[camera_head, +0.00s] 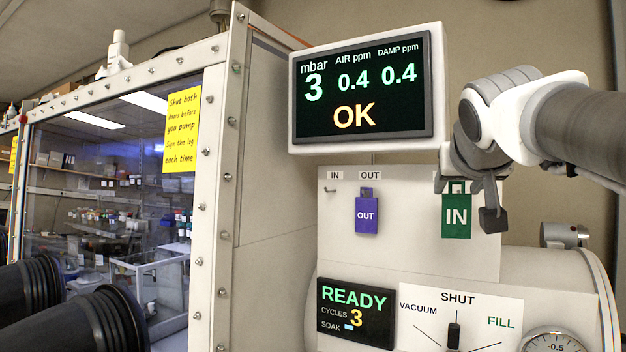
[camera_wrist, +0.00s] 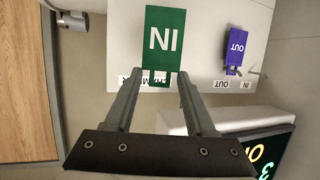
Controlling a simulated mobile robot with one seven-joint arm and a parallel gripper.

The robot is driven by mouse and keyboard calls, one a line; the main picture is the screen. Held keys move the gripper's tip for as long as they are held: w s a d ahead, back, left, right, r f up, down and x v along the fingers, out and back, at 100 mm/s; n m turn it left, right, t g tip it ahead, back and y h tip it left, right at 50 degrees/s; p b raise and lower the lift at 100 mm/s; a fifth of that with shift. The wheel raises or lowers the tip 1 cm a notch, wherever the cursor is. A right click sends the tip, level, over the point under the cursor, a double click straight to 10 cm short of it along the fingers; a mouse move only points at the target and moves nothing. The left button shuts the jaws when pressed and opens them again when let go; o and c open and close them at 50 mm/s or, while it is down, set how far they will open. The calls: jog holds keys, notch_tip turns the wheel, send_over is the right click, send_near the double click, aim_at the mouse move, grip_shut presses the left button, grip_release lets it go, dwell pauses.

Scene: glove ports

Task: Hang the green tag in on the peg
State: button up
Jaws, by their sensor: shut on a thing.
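The green tag (camera_head: 456,217), marked IN, is upright in front of the white panel. It also shows upside down in the wrist view (camera_wrist: 165,25). My gripper (camera_head: 462,188) is shut on the tag's top end, with the fingertips (camera_wrist: 159,77) either side of it in the wrist view. I cannot tell whether the tag still touches a peg there. The bare peg (camera_head: 331,190) sits under the IN label (camera_head: 335,175) at the panel's left. The purple OUT tag (camera_head: 366,214) hangs under the OUT label (camera_head: 370,175).
A display box (camera_head: 366,85) juts out just above the labels. A label (camera_wrist: 136,82) behind my fingers is partly hidden. A dial with a black handle (camera_head: 454,334) and a READY screen (camera_head: 356,309) are below. The glovebox wall (camera_head: 260,180) stands left. Panel between the two tags is clear.

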jog(key=shift+w+d+p, duration=0.5)
jog(key=shift+w, duration=0.25)
jog(key=shift+w+d+p, duration=0.45)
jog(key=shift+w+d, duration=0.05)
jog(key=shift+w, duration=0.25)
jog(key=shift+w+d+p, duration=0.25)
jog(key=shift+w+p, duration=0.05)
jog(key=shift+w, duration=0.05)
grip_shut()
jog(key=shift+w+d+f+b, duration=0.4)
jog(key=shift+w+f, duration=0.15)
jog(key=shift+f, duration=0.15)
jog(key=shift+f, duration=0.1)
jog(key=o, duration=1)
grip_release()
jog(key=shift+r, duration=0.2)
